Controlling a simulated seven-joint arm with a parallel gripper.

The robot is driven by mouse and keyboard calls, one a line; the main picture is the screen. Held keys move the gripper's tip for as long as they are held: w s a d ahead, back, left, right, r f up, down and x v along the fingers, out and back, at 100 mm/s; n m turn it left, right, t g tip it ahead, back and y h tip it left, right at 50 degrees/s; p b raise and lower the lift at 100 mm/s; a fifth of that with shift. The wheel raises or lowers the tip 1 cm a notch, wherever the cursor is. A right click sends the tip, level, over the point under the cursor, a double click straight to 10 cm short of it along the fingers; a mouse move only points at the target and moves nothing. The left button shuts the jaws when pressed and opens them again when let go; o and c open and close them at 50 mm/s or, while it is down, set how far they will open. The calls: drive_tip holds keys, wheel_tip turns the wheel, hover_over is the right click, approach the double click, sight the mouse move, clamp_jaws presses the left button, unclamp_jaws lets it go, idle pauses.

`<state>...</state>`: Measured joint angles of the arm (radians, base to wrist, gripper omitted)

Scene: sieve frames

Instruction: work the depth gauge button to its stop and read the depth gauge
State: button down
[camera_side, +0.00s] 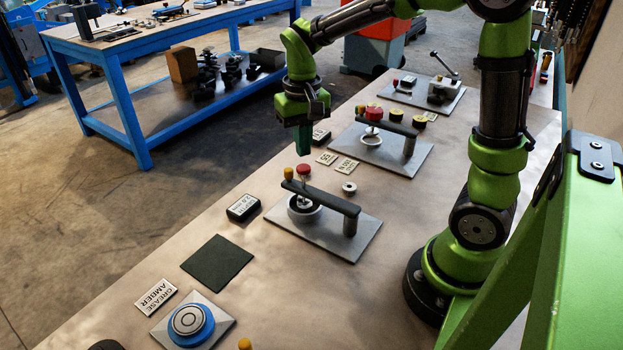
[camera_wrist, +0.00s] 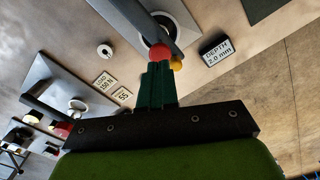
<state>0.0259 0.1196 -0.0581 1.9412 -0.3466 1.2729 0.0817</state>
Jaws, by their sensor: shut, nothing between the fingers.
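The depth gauge is a grey plate (camera_side: 330,228) with a dark arm (camera_side: 328,197) over a round cup (camera_side: 302,209). A red button (camera_side: 304,169) and a smaller yellow knob (camera_side: 289,173) sit at the arm's end. They also show in the wrist view, the red button (camera_wrist: 160,51) at my fingertips and the yellow knob (camera_wrist: 177,65) beside it. The depth display (camera_side: 243,207) lies left of the plate; in the wrist view the display (camera_wrist: 216,50) reads "DEPTH 2.0 mm". My gripper (camera_side: 304,152) is shut and empty, pointing down, with a small gap above the red button in the side view.
A similar station (camera_side: 395,158) with a red button and dark-yellow knobs stands behind. A lever station (camera_side: 423,100) is farther back. Two label cards (camera_side: 346,165) (camera_side: 327,158) and a loose ring (camera_side: 349,187) lie between. A dark pad (camera_side: 217,263) and blue dial (camera_side: 187,325) are in front.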

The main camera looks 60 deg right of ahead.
drive_tip(key=shift+r, duration=0.6)
drive_tip(key=shift+r, duration=0.1)
drive_tip(key=shift+r, duration=1.9)
drive_tip(key=s+a+r+n+t+y, duration=0.2)
drive_tip(key=s+a+t, duration=0.4)
drive_tip(key=s, duration=0.5)
drive_tip(key=shift+s+r+t, duration=0.2)
drive_tip(key=shift+t, duration=0.4)
